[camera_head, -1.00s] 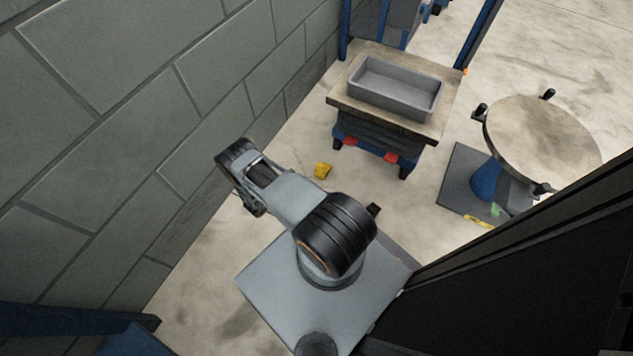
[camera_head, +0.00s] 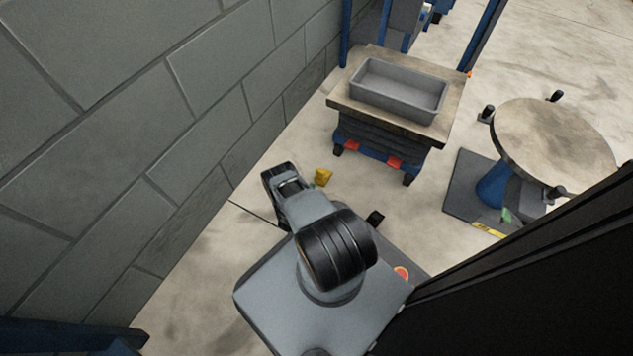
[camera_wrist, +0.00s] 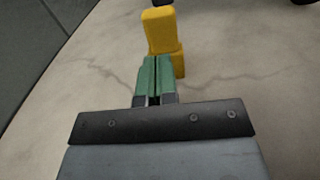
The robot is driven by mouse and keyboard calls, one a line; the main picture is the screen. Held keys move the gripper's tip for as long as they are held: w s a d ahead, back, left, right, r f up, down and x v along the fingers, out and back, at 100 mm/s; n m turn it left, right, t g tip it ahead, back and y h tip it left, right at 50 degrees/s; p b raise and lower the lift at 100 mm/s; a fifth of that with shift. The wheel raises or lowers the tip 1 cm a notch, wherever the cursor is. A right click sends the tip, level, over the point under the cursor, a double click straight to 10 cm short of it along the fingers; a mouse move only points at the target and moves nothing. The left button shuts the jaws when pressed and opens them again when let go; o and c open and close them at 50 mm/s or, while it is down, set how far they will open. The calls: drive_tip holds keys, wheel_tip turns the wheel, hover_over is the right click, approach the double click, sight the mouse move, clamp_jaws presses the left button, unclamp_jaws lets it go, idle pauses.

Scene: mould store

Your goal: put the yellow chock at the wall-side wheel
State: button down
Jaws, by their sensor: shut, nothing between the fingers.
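The yellow chock (camera_head: 323,177) sits on the floor in front of the cart (camera_head: 385,105). The cart's wall-side front wheel (camera_head: 337,150) is dark and stands a little beyond the chock, with a floor gap between them. In the wrist view the chock (camera_wrist: 162,33) has a tall block and a lower part, just beyond my fingertips. My gripper (camera_wrist: 153,75) has green fingers, shut together with nothing between them. I cannot tell whether they touch the chock.
A grey bin (camera_head: 398,90) rests on the cart top. A block wall (camera_head: 150,130) runs along the left. A round-topped stand (camera_head: 550,140) on a dark base is at the right. A dark upright (camera_head: 520,270) fills the lower right. Floor between wall and cart is clear.

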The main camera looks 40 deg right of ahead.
sight(319, 175)
drive_tip(key=shift+b+x, duration=0.65)
drive_tip(key=shift+x, duration=1.7)
drive_tip(key=shift+w, duration=0.1)
